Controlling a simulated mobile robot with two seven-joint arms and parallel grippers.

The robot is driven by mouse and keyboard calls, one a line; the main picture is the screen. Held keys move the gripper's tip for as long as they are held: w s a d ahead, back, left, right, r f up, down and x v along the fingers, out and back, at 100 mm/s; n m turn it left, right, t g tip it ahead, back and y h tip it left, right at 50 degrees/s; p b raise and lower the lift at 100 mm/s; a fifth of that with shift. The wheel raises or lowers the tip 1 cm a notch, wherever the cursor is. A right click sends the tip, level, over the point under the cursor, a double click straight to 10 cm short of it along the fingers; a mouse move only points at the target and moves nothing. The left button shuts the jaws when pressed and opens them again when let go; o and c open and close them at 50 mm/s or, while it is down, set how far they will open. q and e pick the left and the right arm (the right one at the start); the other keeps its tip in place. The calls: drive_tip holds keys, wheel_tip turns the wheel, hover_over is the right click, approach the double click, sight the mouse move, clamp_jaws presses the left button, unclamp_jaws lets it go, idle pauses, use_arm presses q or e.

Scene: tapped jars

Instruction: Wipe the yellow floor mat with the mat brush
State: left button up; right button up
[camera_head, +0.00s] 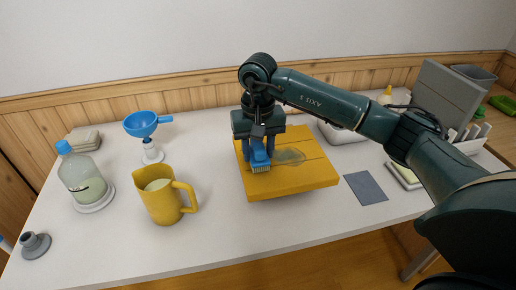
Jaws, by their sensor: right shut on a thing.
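The yellow floor mat (300,178) is a thick yellow slab lying on the white table, right of the middle. A grey-green smudge (291,156) marks its upper face. My right gripper (258,146) is over the mat's left part, pointing down, shut on the blue mat brush (259,158). The brush's pale bristles are at or just above the mat, left of the smudge; I cannot tell if they touch. The gripper hides the brush's upper part. My left gripper is not in view.
A yellow jug (160,204), a blue funnel (142,123) on a stand and a capped bottle (83,178) stand to the left. A grey flat cloth (365,188) lies right of the mat. A rack and a grey board (446,92) stand at the far right. The front middle table is clear.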

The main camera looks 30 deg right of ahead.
sight(309, 155)
drive_tip(key=shift+f, duration=0.2)
drive_tip(key=shift+s+d+b, duration=0.1)
drive_tip(key=shift+d+b, duration=0.25)
drive_tip(key=shift+d, duration=0.3)
drive_tip(key=shift+s+d+b, duration=0.15)
drive_tip(key=shift+s+d, duration=0.05)
drive_tip(key=shift+d, duration=0.55)
drive_tip(key=shift+s+d+b, duration=0.15)
drive_tip(key=shift+s+d, duration=0.05)
drive_tip(key=shift+d, duration=0.55)
drive_tip(key=shift+d, duration=0.1)
drive_tip(key=shift+s+d+b, duration=0.25)
drive_tip(key=shift+s+d, duration=0.05)
drive_tip(key=shift+d, duration=0.75)
drive_tip(key=shift+s+d+b, duration=0.25)
drive_tip(key=shift+d, duration=0.75)
drive_tip(key=shift+d, duration=0.1)
drive_tip(key=shift+s+d+b, duration=0.2)
drive_tip(key=shift+s+d, duration=0.05)
drive_tip(key=shift+d, duration=0.8)
drive_tip(key=shift+s+d+b, duration=0.2)
drive_tip(key=shift+s+d, duration=0.05)
drive_tip(key=shift+d, duration=0.75)
